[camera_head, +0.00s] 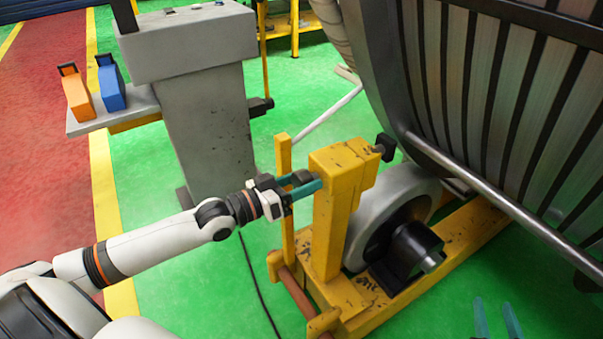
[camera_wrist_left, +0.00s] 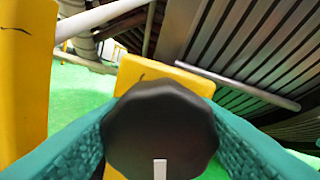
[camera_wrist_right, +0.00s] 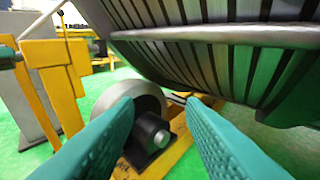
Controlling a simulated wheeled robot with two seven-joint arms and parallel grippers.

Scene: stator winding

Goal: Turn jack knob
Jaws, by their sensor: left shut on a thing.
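The black jack knob (camera_wrist_left: 160,125) has a faceted rim and a white mark at its lower middle. It fills the middle of the left wrist view, with the teal fingers on both sides of it. My left gripper (camera_head: 306,184) is shut on this knob at the left side of the yellow jack post (camera_head: 340,185). In the head view the fingers and wrist largely hide the knob. My right gripper (camera_head: 497,322) shows only its teal fingertips at the bottom right; in the right wrist view (camera_wrist_right: 160,118) its fingers are apart with nothing between them.
The large slatted stator (camera_head: 500,90) overhangs the right side. A grey roller (camera_head: 395,205) and black shaft housing (camera_head: 408,255) sit beside the post. A grey pedestal (camera_head: 205,120) stands behind, its shelf carrying orange (camera_head: 76,93) and blue (camera_head: 111,85) boxes.

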